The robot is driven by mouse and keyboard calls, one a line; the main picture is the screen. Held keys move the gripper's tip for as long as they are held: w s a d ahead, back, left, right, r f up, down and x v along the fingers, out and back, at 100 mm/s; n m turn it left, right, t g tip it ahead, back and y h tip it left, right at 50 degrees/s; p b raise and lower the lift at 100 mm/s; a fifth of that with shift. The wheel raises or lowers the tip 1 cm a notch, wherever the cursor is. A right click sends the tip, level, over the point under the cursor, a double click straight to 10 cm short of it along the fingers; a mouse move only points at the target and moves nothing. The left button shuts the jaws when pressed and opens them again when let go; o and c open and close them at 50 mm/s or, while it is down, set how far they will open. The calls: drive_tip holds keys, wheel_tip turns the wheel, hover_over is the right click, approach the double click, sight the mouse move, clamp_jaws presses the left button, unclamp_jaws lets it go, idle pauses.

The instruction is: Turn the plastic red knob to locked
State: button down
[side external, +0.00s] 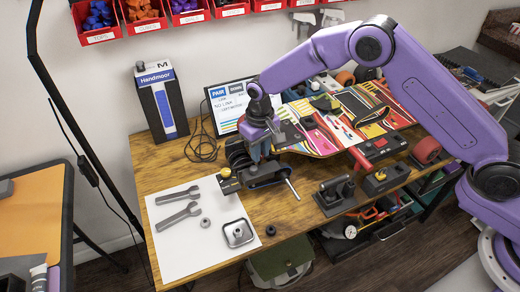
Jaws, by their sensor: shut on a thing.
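My purple gripper (260,158) points down over a black vise-like fixture (266,177) at the left end of the board. Its fingers are shut on a small part at the top of this fixture. The held part is mostly hidden by the fingers and too small to make out. I cannot pick out the red knob for certain; no clear red knob shows around the fingers. A colourful skateboard deck (312,138) lies behind and to the right of the gripper. The fixture has a silver handle bar (292,188) and a yellow-marked block (228,183) beside it.
A white sheet (185,245) on the wooden table bears two wrenches (179,205), a small nut and a metal dish (238,233). A monitor (226,100) and red wall bins (145,24) are behind.

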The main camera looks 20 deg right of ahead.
idle(0.3)
drive_tip(key=c, duration=1)
unclamp_jaws()
drive_tip(key=shift+d, duration=0.1)
